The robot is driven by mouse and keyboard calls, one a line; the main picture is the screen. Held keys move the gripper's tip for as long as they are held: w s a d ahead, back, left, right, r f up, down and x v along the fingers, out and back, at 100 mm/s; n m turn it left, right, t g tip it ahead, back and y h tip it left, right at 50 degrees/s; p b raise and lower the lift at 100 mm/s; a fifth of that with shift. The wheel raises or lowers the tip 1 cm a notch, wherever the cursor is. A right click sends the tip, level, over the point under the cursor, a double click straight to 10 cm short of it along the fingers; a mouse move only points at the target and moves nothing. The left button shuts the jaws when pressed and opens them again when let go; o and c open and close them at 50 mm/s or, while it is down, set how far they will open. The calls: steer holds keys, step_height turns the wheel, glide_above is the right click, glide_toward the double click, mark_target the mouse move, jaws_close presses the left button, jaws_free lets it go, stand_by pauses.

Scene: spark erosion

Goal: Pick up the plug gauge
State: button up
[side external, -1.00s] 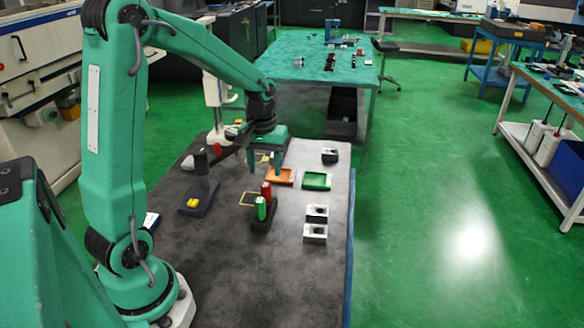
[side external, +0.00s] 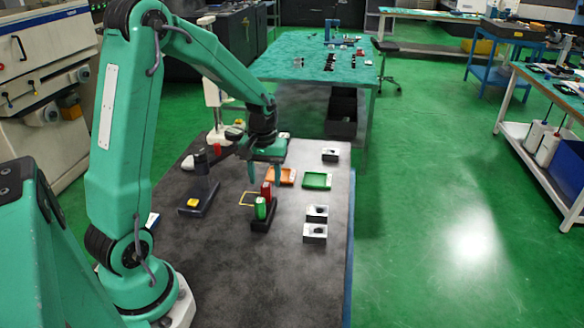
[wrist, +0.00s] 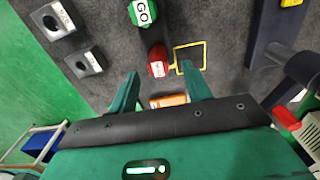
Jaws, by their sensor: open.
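The plug gauge shows as a green part (side external: 261,208) marked GO and a red part (side external: 267,190), standing upright in a dark block (side external: 262,224). In the wrist view the green end (wrist: 144,12) is at the top and the red end (wrist: 157,62) is below it. I cannot tell whether they are one piece. My gripper (side external: 264,178) is open and empty, just behind the red part in the side view. In the wrist view my fingers (wrist: 162,86) are apart, with the red end beyond and between their tips, not touched.
An orange tray (side external: 288,178) and a green tray (side external: 317,180) lie behind the block. Two grey blocks with holes (side external: 316,232) (side external: 317,213) sit at its right. A yellow outline (side external: 249,198) and a dark stand (side external: 199,195) are to the left.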

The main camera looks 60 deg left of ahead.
mark_target(266, 185)
steer(key=shift+d+f, duration=0.15)
steer(key=shift+f, duration=2.35)
jaws_close()
